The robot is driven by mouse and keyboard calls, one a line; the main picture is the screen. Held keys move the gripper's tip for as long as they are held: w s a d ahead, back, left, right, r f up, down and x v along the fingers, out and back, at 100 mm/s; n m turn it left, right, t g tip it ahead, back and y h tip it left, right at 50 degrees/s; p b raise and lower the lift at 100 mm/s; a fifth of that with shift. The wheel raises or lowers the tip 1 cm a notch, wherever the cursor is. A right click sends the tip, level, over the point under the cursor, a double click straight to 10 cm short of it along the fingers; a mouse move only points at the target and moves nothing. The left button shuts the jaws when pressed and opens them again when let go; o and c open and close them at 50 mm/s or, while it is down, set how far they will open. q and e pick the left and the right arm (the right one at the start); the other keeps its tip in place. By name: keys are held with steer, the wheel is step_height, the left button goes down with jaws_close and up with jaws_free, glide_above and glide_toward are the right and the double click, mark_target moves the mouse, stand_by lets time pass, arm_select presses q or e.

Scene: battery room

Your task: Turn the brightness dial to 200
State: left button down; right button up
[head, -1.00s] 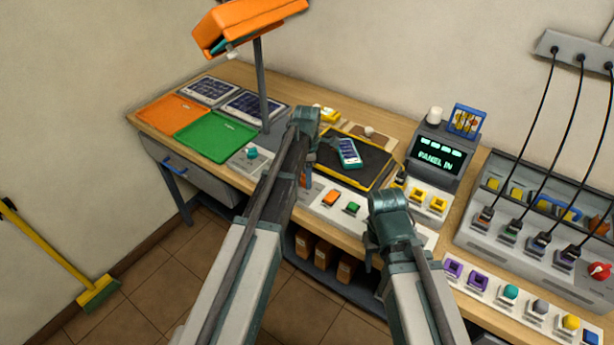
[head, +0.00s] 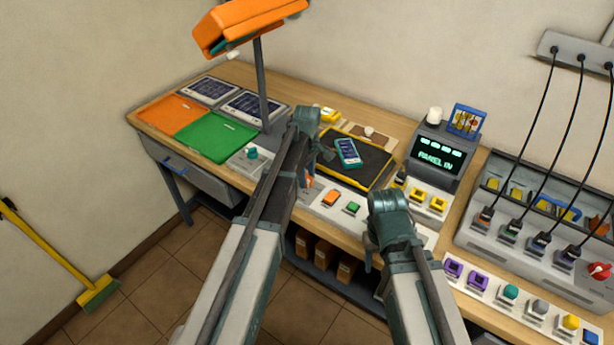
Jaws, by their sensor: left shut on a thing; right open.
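My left gripper (head: 321,158) is at the left end of the control panel, in front of the dark mat. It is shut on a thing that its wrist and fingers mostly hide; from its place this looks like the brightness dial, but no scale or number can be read. A bit of orange shows just below the wrist. My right gripper (head: 371,254) is open at the bench's front edge, to the right of the orange and green buttons, partly hidden by its own wrist. The teal knob (head: 251,153) on the lamp base stands free.
A phone-like device (head: 347,151) lies on the dark mat (head: 372,175). The orange button (head: 331,198) and green button (head: 353,208) are close to my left gripper. A display (head: 436,155) reads "PANEL IN". The lamp post (head: 262,85) rises behind my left arm.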

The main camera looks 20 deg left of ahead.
mark_target(307, 177)
arm_select(q)
steer(key=shift+m, duration=1.3)
steer(key=shift+c, duration=1.5)
jaws_free()
step_height(307, 177, up, 14)
steer(key=p, duration=1.3)
steer(key=shift+p, duration=0.4)
steer(key=shift+f, duration=0.15)
